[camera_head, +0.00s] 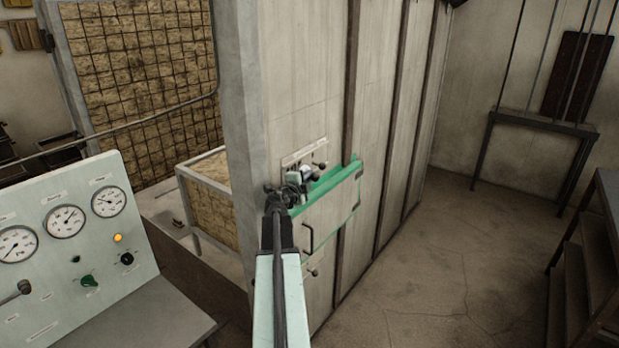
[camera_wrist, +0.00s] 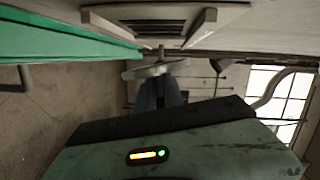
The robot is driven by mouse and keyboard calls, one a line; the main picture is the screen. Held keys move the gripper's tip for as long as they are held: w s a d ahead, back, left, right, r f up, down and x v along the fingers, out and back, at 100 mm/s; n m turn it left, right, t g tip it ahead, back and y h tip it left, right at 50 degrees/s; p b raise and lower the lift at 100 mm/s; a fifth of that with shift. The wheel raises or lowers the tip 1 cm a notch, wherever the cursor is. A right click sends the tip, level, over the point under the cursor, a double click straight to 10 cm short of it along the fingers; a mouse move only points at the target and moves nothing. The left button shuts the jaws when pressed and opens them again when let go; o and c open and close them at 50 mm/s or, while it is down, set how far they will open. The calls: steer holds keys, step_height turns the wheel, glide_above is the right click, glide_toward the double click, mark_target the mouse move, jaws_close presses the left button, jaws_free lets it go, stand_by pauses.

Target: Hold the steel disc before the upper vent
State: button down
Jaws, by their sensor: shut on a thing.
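The steel disc (camera_wrist: 152,69) is a pale, round plate with a small stub, seen nearly edge-on in the wrist view. My gripper (camera_wrist: 160,84) is shut on it. A vent (camera_wrist: 158,28) with dark slats in a pale frame lies just beyond the disc; a small gap seems to show between them. In the head view my gripper (camera_head: 292,190) is at the pale wall panel, by the vent's frame (camera_head: 303,152). The disc is small there and partly hidden by my gripper.
A green ledge (camera_head: 335,184) juts from the wall right beside my gripper, above a panel with a dark handle (camera_head: 308,240). A gauge console (camera_head: 75,235) stands at the left. Dark steps (camera_head: 590,265) stand at the right. The floor between is clear.

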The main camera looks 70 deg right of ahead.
steer(key=s+a, duration=0.3)
steer(key=s, duration=0.8)
steer(key=shift+s, duration=0.3)
step_height(320, 180, down, 3)
steer(key=b, duration=0.2)
steer(key=shift+r+b, duration=0.1)
steer(key=shift+b, duration=0.3)
